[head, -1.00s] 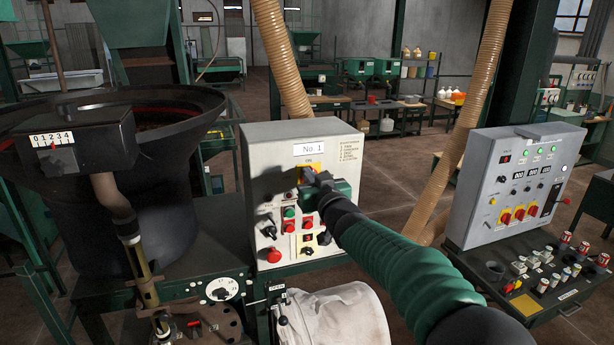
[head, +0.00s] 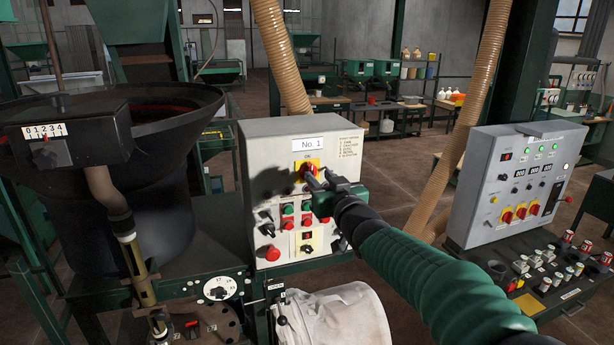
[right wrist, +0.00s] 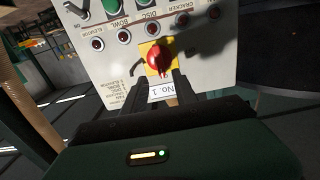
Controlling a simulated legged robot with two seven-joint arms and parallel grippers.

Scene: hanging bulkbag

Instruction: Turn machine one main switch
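The No. 1 machine's control box (head: 262,165) stands in the middle of the head view, with a "No. 1" label at its top. Its main switch (head: 308,168) is a red rotary knob on a yellow plate below the label. My right gripper (head: 313,183) is just in front of the switch, at its lower right in the head view. In the right wrist view the red knob (right wrist: 158,60) appears just beyond and between the two spread fingertips (right wrist: 160,78). The fingers look open and empty; contact with the knob cannot be told. My left gripper is not in view.
Below the switch are green and red buttons (head: 288,222), a black selector and a red stop button (head: 272,253). A second grey control panel (head: 480,190) stands at the right. A dark bowl (head: 180,120) is at the left.

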